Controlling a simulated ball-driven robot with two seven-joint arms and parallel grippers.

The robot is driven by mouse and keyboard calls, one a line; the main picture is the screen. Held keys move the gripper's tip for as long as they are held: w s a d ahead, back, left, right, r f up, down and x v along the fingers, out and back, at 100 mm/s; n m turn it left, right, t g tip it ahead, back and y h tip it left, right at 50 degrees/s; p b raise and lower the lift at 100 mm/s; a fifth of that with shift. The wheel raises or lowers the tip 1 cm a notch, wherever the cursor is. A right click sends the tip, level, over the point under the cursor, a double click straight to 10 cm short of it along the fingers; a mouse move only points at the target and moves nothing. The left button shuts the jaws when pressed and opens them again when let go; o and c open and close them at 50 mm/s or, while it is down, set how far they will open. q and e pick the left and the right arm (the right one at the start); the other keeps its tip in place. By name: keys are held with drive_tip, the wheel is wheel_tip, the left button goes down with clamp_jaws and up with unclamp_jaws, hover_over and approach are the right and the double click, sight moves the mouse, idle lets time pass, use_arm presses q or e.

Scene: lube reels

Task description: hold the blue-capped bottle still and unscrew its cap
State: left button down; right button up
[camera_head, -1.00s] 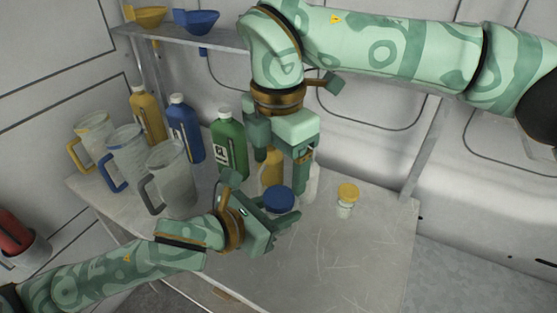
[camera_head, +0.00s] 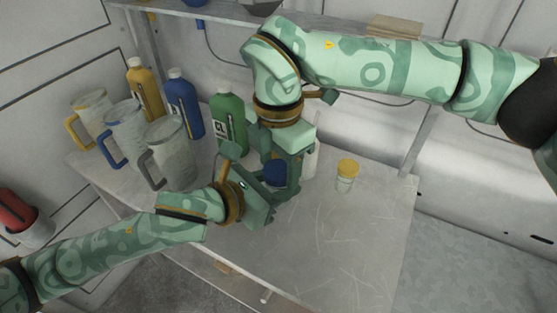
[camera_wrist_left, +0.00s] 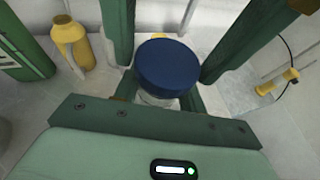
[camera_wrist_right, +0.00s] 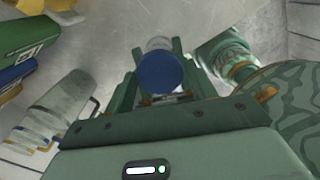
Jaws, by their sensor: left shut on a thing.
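The blue-capped bottle stands upright on the bench; its blue cap (camera_head: 275,174) shows between my grippers, and also in the left wrist view (camera_wrist_left: 168,67) and right wrist view (camera_wrist_right: 160,72). My left gripper (camera_head: 281,196) is shut on the clear bottle body (camera_wrist_left: 158,99) below the cap. My right gripper (camera_head: 283,166) points down from above, with its fingers on either side of the cap. In the left wrist view its fingers stand apart from the cap, with gaps showing. It looks open. Most of the bottle body is hidden in the head view.
A yellow-capped bottle (camera_head: 347,167) stands to the right. Green (camera_head: 229,122), blue (camera_head: 184,105) and yellow (camera_head: 146,88) bottles stand at the back left, behind several jugs (camera_head: 170,152). The bench (camera_head: 350,235) is clear at front right. A shelf (camera_head: 224,15) runs above.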

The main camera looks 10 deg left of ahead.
drive_tip(key=n, duration=0.3)
drive_tip(key=o, duration=1.1)
wheel_tip(320, 180, up, 5)
drive_tip(key=shift+f, duration=0.15)
drive_tip(key=shift+c, duration=0.3)
wheel_tip(320, 180, up, 3)
drive_tip(key=shift+f+m, duration=0.1)
drive_tip(key=shift+m, duration=1.3)
wheel_tip(320, 180, down, 8)
drive_tip(key=shift+r, duration=0.25)
